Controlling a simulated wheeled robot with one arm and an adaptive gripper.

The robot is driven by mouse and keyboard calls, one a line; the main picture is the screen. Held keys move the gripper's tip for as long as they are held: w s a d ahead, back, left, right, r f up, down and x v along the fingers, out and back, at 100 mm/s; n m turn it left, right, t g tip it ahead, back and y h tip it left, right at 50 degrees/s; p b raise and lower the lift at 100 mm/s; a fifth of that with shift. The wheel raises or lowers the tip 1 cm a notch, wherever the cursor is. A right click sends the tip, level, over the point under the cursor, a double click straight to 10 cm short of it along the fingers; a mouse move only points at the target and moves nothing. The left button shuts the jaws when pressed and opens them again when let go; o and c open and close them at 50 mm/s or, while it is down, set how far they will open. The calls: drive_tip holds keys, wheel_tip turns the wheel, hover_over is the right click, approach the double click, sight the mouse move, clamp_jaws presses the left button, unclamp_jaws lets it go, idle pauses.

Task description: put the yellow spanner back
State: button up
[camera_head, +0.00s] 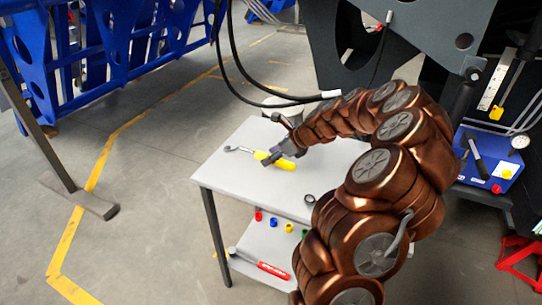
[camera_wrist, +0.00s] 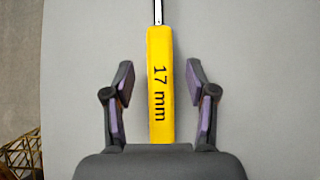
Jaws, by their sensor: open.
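The yellow spanner (camera_head: 284,164) lies on the grey table top (camera_head: 225,175), its metal head pointing left in the head view. In the wrist view its yellow handle (camera_wrist: 160,90), marked "17 mm", lies lengthwise between the two fingers, with a gap on each side. The metal shaft runs out of the top of that view, so the head is hidden there. My gripper (camera_wrist: 160,100) is open around the handle and not touching it. In the head view my gripper (camera_head: 274,157) is low at the table and covers part of the handle.
A dark ring (camera_head: 310,199) lies near the table's front edge. The lower shelf (camera_head: 262,245) holds several small coloured pieces and a red-handled tool (camera_head: 272,270). A blue box with a gauge (camera_head: 490,165) stands at right. Black cables hang behind the table.

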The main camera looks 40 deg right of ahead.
drive_tip(key=v, duration=1.1)
drive_tip(key=shift+s+r, duration=0.15)
drive_tip(key=shift+r, duration=0.05)
drive_tip(key=shift+d, duration=0.1)
drive_tip(key=s+a+r+n+g+p, duration=0.25)
drive_tip(key=a+n, duration=0.25)
drive_tip(key=a, duration=0.3)
drive_tip(key=s+a+r+n+g+p, duration=0.1)
drive_tip(key=s+a+r+n, duration=0.2)
drive_tip(key=a+n, duration=0.35)
drive_tip(key=s+a+r+n+g+p, duration=0.2)
drive_tip(key=s+a+n, duration=0.15)
drive_tip(key=a, duration=0.65)
drive_tip(key=s+a+r+n+g+h+p, duration=0.1)
drive_tip(key=s+a+n+g+h+p, duration=0.1)
drive_tip(key=s+n, duration=0.5)
drive_tip(key=s+a+n+g+h+p, duration=0.2)
drive_tip(key=s+n, duration=0.5)
drive_tip(key=s, duration=0.7)
drive_tip(key=shift+s+r+n+h+p, duration=0.3)
drive_tip(key=shift+r+n+p, duration=0.1)
drive_tip(key=shift+p, duration=0.25)
